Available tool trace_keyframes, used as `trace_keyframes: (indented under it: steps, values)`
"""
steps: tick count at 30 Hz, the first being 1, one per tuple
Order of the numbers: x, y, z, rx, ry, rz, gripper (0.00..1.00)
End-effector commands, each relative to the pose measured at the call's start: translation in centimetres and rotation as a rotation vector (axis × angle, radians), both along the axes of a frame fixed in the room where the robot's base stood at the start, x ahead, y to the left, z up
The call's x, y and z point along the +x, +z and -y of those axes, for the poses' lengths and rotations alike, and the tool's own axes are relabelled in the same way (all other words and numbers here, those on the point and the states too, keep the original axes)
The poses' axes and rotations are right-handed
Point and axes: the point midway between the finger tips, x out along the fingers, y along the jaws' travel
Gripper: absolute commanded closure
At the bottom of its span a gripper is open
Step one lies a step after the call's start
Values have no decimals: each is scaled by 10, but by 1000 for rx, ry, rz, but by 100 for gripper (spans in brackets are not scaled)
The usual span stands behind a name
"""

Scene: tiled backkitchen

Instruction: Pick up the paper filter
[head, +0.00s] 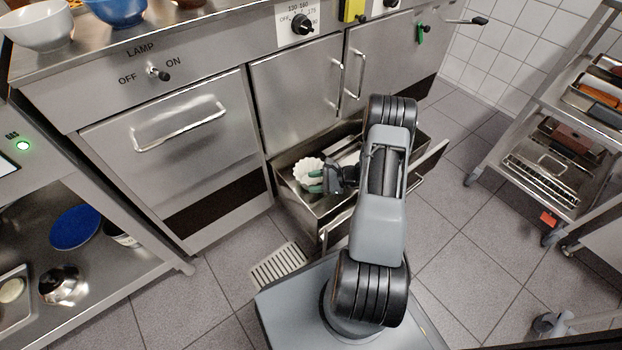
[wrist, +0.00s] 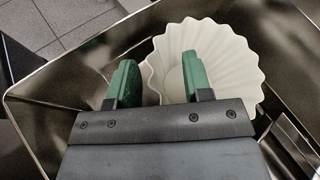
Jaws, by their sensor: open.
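The paper filter (head: 303,168) is a white fluted cup lying in an open steel drawer (head: 322,232) low under the counter. In the wrist view the paper filter (wrist: 222,52) lies beyond and between my fingers, with its open mouth showing. My gripper (head: 315,181) reaches into the drawer from the right. In the wrist view my gripper (wrist: 160,82) has two green fingertips spread apart. The right fingertip overlaps the filter in the picture and the left one is just beside its left edge. I cannot tell whether they touch it. The gripper body hides the filter's near part.
The drawer walls (wrist: 60,78) stand close around my gripper. A second compartment or tray edge (wrist: 290,140) is at the right in the wrist view. A floor grate (head: 278,264) lies left of my base. A steel rack (head: 545,165) stands at the right. Tiled floor is clear between.

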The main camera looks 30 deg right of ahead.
Motion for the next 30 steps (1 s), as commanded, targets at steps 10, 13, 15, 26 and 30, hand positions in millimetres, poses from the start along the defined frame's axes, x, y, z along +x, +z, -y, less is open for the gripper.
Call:
trace_keyframes:
  steps: [10,13,15,26,30]
  values:
    - [0,1,0,0,0,0,70]
    - [0,1,0,0,0,0,79]
    - [0,0,0,0,0,0,86]
    - [0,0,0,0,0,0,100]
    - [0,1,0,0,0,0,100]
